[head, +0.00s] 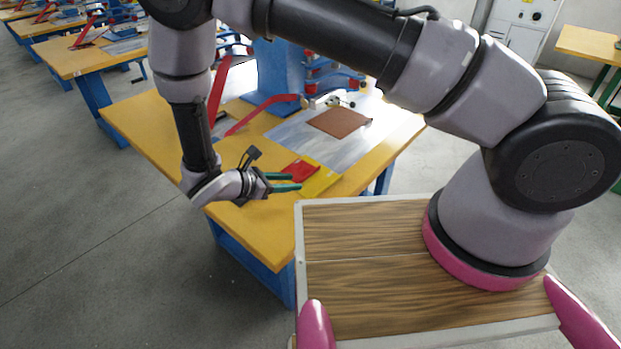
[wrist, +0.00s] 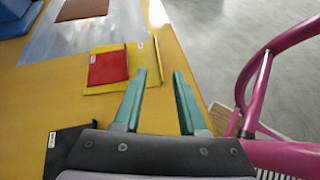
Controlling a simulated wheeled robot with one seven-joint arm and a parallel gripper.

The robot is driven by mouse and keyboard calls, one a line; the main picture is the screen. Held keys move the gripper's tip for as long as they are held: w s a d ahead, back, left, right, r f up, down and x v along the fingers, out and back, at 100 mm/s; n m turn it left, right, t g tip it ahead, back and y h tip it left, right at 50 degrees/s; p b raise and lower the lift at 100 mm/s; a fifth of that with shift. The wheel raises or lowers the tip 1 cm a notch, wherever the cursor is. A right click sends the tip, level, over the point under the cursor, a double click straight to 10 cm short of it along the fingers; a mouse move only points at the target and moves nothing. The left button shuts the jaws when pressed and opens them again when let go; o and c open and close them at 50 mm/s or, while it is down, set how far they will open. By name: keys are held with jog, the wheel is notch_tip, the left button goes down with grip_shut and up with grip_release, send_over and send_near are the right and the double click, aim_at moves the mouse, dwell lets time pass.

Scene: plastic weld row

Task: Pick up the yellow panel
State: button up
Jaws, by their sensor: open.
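The yellow panel (head: 325,181) lies flat on the yellow-topped worktable, near its front right edge. It also shows in the wrist view (wrist: 139,65). A smaller red panel (head: 299,169) rests on its left part and covers some of it; the red panel also shows in the wrist view (wrist: 108,69). My gripper (head: 300,182) has green fingers, open and apart, with nothing between them. In the wrist view the gripper (wrist: 160,76) points toward the right end of the yellow panel. The head view does not clearly show its height over the table.
The worktable (head: 150,125) carries a grey metal sheet (head: 290,130) with a brown panel (head: 340,122) on it. A blue machine (head: 280,65) with red levers (head: 262,112) stands behind. The table's right edge is close to my gripper, with open floor beyond.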

aim_at(315, 194)
jog(key=f+n, duration=0.1)
jog(key=s+f+t, duration=0.1)
jog(key=f, duration=0.1)
jog(key=f+n+t, duration=0.1)
jog(key=shift+s+a+f+n, duration=0.3)
jog(key=x, duration=0.5)
jog(key=shift+d+f, duration=0.1)
jog(key=shift+f, duration=0.05)
jog(key=shift+s+f+x, duration=0.15)
jog(key=shift+x, duration=1.2)
jog(key=shift+s+f+x, duration=0.1)
jog(key=shift+f+x, duration=0.05)
jog(key=shift+x, duration=1.2)
jog(key=shift+d, duration=0.1)
grip_shut()
